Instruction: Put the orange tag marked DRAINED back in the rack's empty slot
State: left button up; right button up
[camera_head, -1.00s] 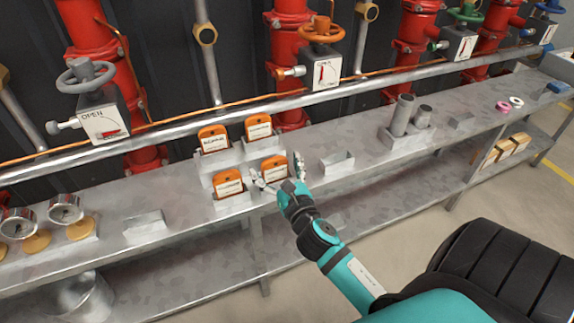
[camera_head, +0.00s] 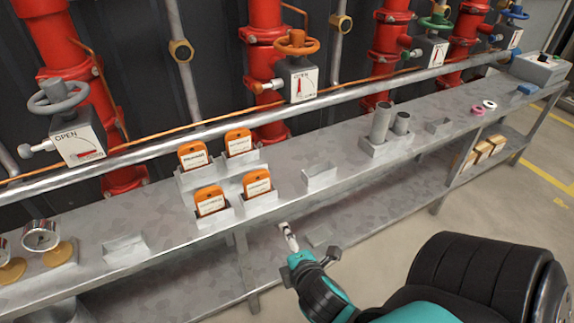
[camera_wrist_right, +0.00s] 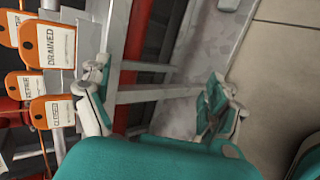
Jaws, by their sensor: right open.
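The rack (camera_head: 228,213) on the bench holds orange tags with white labels in two rows, and I see no empty slot in it. The tag marked DRAINED (camera_wrist_right: 47,47) stands in the wrist view, beside the tag marked CLOSED (camera_wrist_right: 52,115). By its place, DRAINED appears to be the front-right tag in the head view (camera_head: 257,184), upright in its holder; the lettering is too small to read there. My right gripper (camera_head: 308,244) is open and empty, in front of the bench edge and apart from the tags. It also shows in the wrist view (camera_wrist_right: 160,105). My left gripper is out of view.
Other metal holders stand on the bench left (camera_head: 125,250) and right (camera_head: 320,178) of the rack. Gauges (camera_head: 42,238) are at the far left. A pipe rail (camera_head: 230,127), red pipes and valve wheels run behind. Floor is clear in front of the bench at right.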

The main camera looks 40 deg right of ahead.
jog(key=s+a+f+m+g+y, duration=0.4)
jog(key=s+a+f+m+g, duration=0.3)
jog(key=m, duration=0.5)
jog(key=s+a, duration=0.2)
jog(key=shift+s+a+f+y, duration=0.3)
jog(key=shift+s+f+y, duration=0.05)
jog(key=shift+y, duration=0.05)
